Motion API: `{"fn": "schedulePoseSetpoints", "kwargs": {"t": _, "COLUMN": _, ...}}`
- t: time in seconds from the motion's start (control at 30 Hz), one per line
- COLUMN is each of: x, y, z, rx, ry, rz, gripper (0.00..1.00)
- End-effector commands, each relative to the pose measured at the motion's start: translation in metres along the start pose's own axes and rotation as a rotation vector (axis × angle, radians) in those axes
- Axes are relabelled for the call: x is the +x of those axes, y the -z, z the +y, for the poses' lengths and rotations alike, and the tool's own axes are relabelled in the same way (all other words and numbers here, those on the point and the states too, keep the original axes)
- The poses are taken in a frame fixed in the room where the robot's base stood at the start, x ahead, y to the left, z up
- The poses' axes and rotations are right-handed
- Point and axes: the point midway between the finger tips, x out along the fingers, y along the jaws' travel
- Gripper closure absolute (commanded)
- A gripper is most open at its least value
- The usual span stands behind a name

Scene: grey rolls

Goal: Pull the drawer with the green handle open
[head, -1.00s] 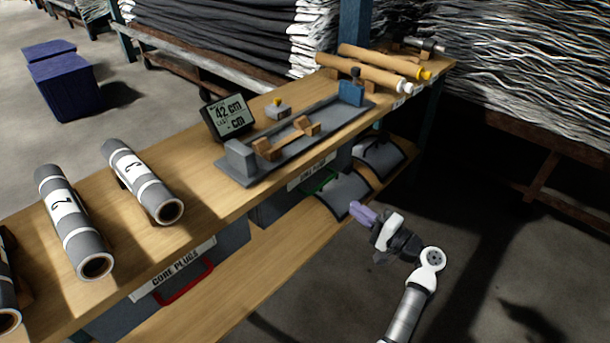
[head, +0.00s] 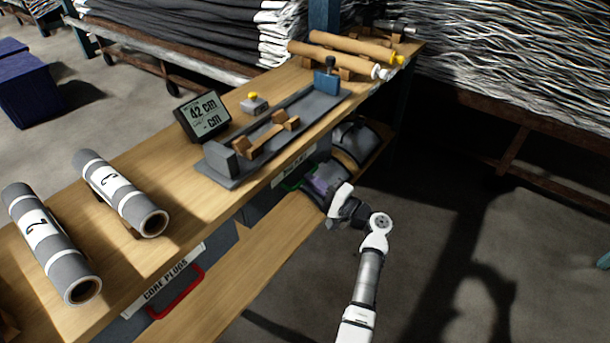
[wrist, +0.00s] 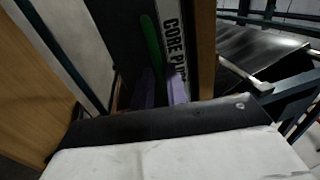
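The green handle (head: 296,181) is on the front of a grey drawer under the bench top, behind a "CORE PLUGS" label; the drawer looks shut. In the wrist view the handle (wrist: 152,45) is a green bar beside the label (wrist: 174,35). My gripper (head: 318,187) is close to the handle, at its right in the head view. Its two purple fingers (wrist: 161,88) stand apart with a narrow gap. The handle's lower end reaches down near that gap; I cannot tell whether they touch.
A second drawer with a red handle (head: 176,293) is nearer on the left. The wooden lower shelf (head: 245,265) runs below, with dark curved bins (head: 355,142) beyond my gripper. The bench top (head: 165,160) holds rolls and a measuring jig. The floor at right is clear.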

Motion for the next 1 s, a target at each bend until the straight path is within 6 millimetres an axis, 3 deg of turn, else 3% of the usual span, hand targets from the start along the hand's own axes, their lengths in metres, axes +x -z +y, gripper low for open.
{"fn": "schedulePoseSetpoints", "kwargs": {"t": 0.1, "x": 0.016, "y": 0.0, "z": -0.001, "rx": 0.0, "ry": 0.001, "rz": -0.001, "gripper": 0.85}}
{"fn": "schedulePoseSetpoints", "kwargs": {"t": 0.27, "x": 0.026, "y": 0.0, "z": 0.0, "rx": 0.0, "ry": 0.001, "rz": 0.0, "gripper": 0.85}}
{"fn": "schedulePoseSetpoints", "kwargs": {"t": 0.53, "x": 0.027, "y": 0.0, "z": 0.0, "rx": 0.0, "ry": 0.001, "rz": 0.001, "gripper": 0.85}}
{"fn": "schedulePoseSetpoints", "kwargs": {"t": 0.67, "x": 0.027, "y": 0.0, "z": 0.0, "rx": 0.0, "ry": 0.0, "rz": 0.001, "gripper": 0.99}}
{"fn": "schedulePoseSetpoints", "kwargs": {"t": 1.0, "x": 0.026, "y": 0.0, "z": 0.0, "rx": 0.0, "ry": 0.0, "rz": 0.001, "gripper": 1.0}}
